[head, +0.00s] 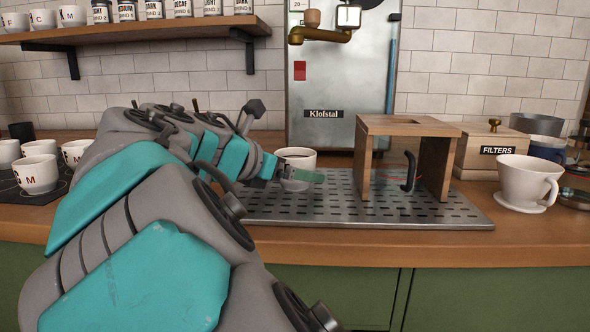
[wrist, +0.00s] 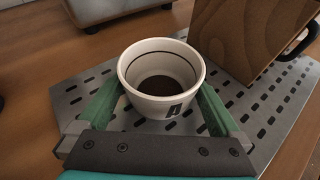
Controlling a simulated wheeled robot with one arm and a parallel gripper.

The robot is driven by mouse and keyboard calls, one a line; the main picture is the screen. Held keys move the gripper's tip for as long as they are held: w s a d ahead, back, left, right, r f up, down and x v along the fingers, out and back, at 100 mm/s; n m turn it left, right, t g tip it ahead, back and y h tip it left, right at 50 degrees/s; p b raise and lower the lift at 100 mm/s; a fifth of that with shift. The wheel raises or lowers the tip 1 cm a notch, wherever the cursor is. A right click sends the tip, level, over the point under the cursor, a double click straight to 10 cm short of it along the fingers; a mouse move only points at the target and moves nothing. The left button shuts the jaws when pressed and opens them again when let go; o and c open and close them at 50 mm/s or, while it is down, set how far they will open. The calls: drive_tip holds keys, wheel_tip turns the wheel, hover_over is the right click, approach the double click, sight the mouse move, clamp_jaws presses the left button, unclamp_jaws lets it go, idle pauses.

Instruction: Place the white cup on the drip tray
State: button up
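The white cup (head: 298,158) is upright over the left part of the metal drip tray (head: 330,213). In the wrist view the cup (wrist: 161,63) has a dark inner line, dark contents and a black letter on its near side. My gripper (wrist: 160,100) has one green finger on each side of the cup, both against its wall. In the head view my gripper (head: 302,175) reaches in from the left. The slotted tray (wrist: 82,82) shows around the cup. The cup's base is hidden, so I cannot tell whether it touches the tray.
A wooden stand (head: 367,160) with a black handle stands on the tray, right of the cup. A white dripper (head: 524,183) and a filters box (head: 486,153) are further right. Several cups, one marked M (head: 37,174), stand at the left. The tray's front is clear.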

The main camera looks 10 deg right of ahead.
drive_tip(key=shift+s+a+r, duration=0.1)
drive_tip(key=shift+a+r, duration=0.15)
drive_tip(key=v, duration=1.1)
drive_tip(key=shift+s+a+r, duration=0.1)
drive_tip(key=shift+s+a, duration=0.05)
